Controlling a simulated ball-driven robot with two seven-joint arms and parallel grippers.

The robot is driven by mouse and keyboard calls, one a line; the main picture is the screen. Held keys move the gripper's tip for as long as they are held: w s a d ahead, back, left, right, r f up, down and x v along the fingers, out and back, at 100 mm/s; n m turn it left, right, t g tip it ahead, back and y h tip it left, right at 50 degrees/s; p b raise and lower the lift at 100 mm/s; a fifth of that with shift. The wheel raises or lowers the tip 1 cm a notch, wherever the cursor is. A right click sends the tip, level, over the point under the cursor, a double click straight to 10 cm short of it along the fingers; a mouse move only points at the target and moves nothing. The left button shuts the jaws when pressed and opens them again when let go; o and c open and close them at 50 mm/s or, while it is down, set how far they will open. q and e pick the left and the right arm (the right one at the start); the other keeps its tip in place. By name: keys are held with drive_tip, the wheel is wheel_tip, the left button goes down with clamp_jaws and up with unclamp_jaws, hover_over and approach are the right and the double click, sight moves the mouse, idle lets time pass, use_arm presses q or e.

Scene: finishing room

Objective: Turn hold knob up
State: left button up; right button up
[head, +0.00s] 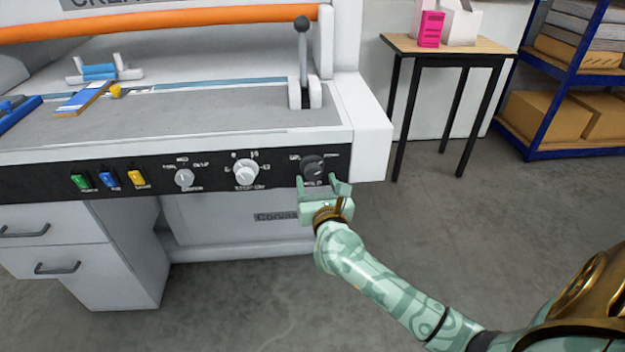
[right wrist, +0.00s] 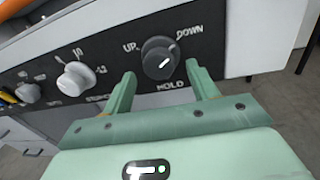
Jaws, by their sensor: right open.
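The hold knob (head: 313,167) is a dark round knob at the right end of the black control panel. In the right wrist view the hold knob (right wrist: 160,57) sits between the labels UP on its left and DOWN on its right, with HOLD below. Its short white mark slants to the upper right, towards the DOWN side. My right gripper (head: 321,186) is open and empty just in front of the knob. In the right wrist view its fingers (right wrist: 164,77) stand either side of the knob's lower part, with gaps visible. My left gripper is not in view.
A larger white knob (head: 245,171) and a smaller one (head: 184,178) are left of the hold knob. Green, blue and yellow switches are further left. A lever (head: 303,55) stands on the machine top. A small table (head: 450,46) is at the right.

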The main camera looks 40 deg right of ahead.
sight(313, 169)
drive_tip(key=shift+x, duration=1.15)
drive_tip(key=shift+w+d+b, duration=0.15)
drive_tip(key=shift+w+b, duration=0.1)
drive_tip(key=shift+b, duration=0.05)
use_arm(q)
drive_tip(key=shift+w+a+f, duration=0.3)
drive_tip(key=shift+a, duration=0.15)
